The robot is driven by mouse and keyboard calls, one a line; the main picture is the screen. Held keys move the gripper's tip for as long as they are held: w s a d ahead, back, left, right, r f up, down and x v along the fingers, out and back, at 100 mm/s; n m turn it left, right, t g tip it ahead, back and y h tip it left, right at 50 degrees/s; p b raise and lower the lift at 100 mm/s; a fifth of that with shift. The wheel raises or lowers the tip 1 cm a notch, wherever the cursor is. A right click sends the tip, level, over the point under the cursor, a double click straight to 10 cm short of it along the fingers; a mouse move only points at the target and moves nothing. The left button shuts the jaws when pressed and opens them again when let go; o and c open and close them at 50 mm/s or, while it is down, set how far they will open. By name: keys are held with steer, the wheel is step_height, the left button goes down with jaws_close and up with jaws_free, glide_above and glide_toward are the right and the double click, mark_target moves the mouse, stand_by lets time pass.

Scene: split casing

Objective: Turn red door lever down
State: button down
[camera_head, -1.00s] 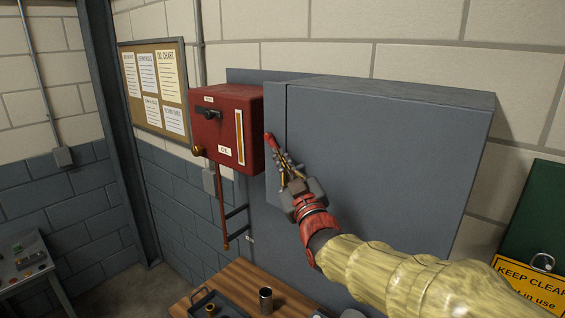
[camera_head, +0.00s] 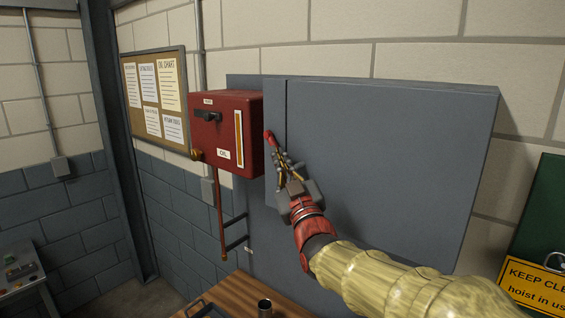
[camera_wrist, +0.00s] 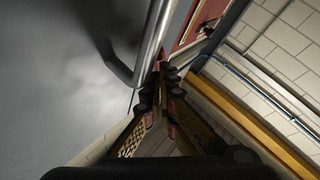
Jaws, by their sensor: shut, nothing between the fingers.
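The red box (camera_head: 235,155) is on the wall left of the grey cabinet, with a dark lever (camera_head: 207,116) on its front, lying about level. In the wrist view, part of the red box (camera_wrist: 200,25) shows at the top. My gripper (camera_head: 269,137) is shut and empty, pointing up and left in front of the grey cabinet's left edge, to the right of the lever and apart from it. In the wrist view, the fingertips (camera_wrist: 162,72) meet beside a grey metal edge; whether they touch it is unclear.
The grey cabinet (camera_head: 390,150) fills the middle and right behind my arm. A pipe (camera_head: 221,215) runs down below the red box. A wooden bench (camera_head: 245,292) with a dark cup (camera_head: 265,307) is below. A notice board (camera_head: 155,90) hangs at left.

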steer(key=f+m+t+h+b, duration=0.1)
steer(key=b, duration=0.4)
steer(key=w+a+f+m+t+h+b, duration=0.1)
steer(key=m+t+b, duration=0.1)
steer(key=b, duration=0.4)
steer(key=a+m+t+b, duration=0.1)
steer(key=m+b, duration=0.1)
steer(key=b, duration=0.4)
steer(key=shift+w+f+h, duration=0.25)
steer(key=shift+f+h, duration=0.15)
steer(key=shift+w+a+b, duration=0.15)
steer(key=shift+b, duration=0.6)
